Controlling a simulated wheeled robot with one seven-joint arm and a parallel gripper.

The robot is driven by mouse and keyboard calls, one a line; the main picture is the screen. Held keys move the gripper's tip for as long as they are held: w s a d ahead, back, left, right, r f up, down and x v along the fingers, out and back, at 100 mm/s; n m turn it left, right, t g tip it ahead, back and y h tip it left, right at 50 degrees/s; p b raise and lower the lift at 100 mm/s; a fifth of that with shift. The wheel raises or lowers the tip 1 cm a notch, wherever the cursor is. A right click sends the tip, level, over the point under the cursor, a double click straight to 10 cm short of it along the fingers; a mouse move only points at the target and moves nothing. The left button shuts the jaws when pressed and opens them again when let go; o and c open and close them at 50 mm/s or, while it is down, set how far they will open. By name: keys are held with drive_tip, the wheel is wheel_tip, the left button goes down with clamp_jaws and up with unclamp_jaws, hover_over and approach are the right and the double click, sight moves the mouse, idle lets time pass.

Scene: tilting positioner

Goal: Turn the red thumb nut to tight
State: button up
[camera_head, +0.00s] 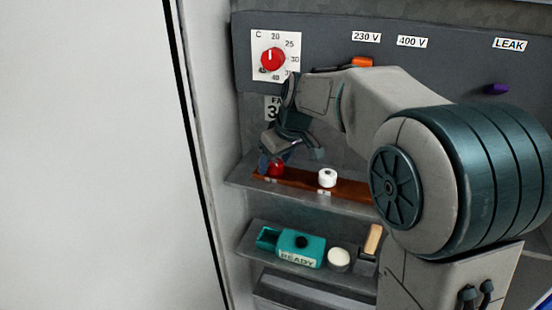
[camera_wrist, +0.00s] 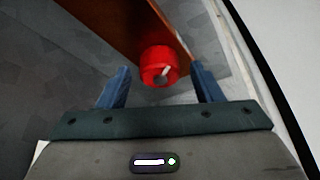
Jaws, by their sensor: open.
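The red thumb nut (camera_head: 276,168) sits at the left end of a brown strip (camera_head: 297,182) on the upper shelf. In the wrist view the nut (camera_wrist: 159,66) is a red cylinder with a pale mark on its top, just ahead of and between my fingertips. My gripper (camera_wrist: 160,82) is open, with one blue finger on each side of the nut and a gap on both sides. In the head view my gripper (camera_head: 272,160) reaches down at the nut and partly hides it. The wording of the small label by the nut is not readable.
A white knob (camera_head: 327,178) stands on the same strip to the right. Above is a panel with a red dial (camera_head: 272,60), an orange switch (camera_head: 362,61) and a purple one (camera_head: 497,88). A teal READY box (camera_head: 300,248) is on the lower shelf. A white door (camera_head: 90,150) stands left.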

drive_tip(key=c, duration=1)
drive_tip(key=shift+m, duration=0.3)
